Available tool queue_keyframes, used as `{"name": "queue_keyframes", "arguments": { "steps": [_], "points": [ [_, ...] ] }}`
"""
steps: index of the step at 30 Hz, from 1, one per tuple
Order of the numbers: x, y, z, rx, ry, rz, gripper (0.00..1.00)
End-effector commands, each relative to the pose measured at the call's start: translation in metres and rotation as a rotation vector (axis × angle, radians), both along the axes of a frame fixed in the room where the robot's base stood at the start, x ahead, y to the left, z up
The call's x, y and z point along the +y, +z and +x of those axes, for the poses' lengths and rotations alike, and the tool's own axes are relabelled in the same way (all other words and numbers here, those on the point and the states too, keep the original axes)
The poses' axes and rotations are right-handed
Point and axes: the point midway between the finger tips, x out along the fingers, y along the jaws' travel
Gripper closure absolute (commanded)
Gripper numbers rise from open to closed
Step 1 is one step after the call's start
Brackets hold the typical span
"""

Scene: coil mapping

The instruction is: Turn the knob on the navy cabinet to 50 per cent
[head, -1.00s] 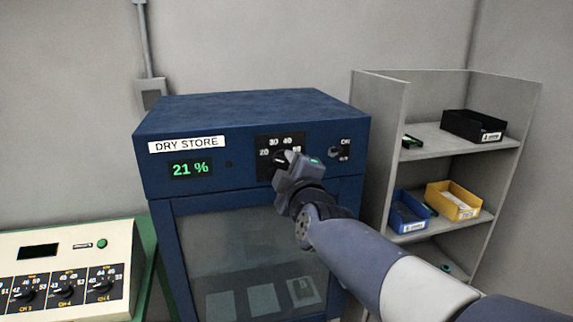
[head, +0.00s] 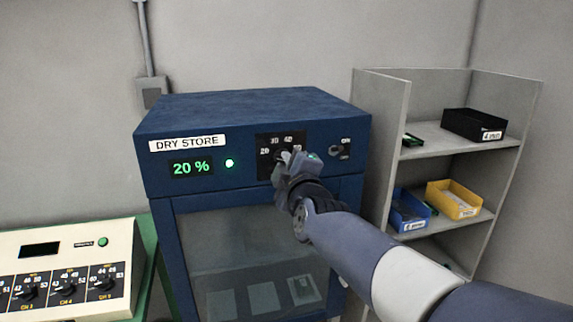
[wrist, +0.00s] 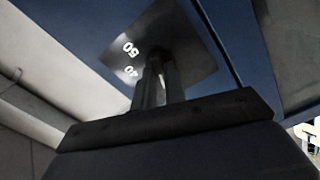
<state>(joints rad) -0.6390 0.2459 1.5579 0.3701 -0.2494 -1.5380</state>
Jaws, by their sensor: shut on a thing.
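The navy cabinet (head: 235,105) stands in the middle of the head view, labelled DRY STORE. Its green display (head: 191,168) reads 20 %, and a small lamp (head: 229,163) beside it is lit. The dark dial plate (head: 266,143) shows 20, 30 and 40; the 50 mark is partly covered by my gripper. My gripper (head: 284,158) is at this dial, shut on the knob, which is mostly hidden, so its pointer cannot be read. In the wrist view, my fingers (wrist: 156,80) reach the plate (wrist: 180,45), where 50 and 40 show.
A toggle switch (head: 340,150) sits right of the dial, close to my gripper. A grey shelf (head: 440,145) with black, yellow and blue bins stands at the right. A cream control box (head: 105,235) with several knobs is at lower left.

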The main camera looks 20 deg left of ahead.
Motion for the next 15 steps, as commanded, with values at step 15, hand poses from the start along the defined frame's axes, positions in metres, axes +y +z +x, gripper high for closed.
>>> {"name": "queue_keyframes", "arguments": {
  "steps": [15],
  "points": [
    [0.0004,-0.0009,-0.0001,0.066,0.001,0.106,1.0]
  ]
}}
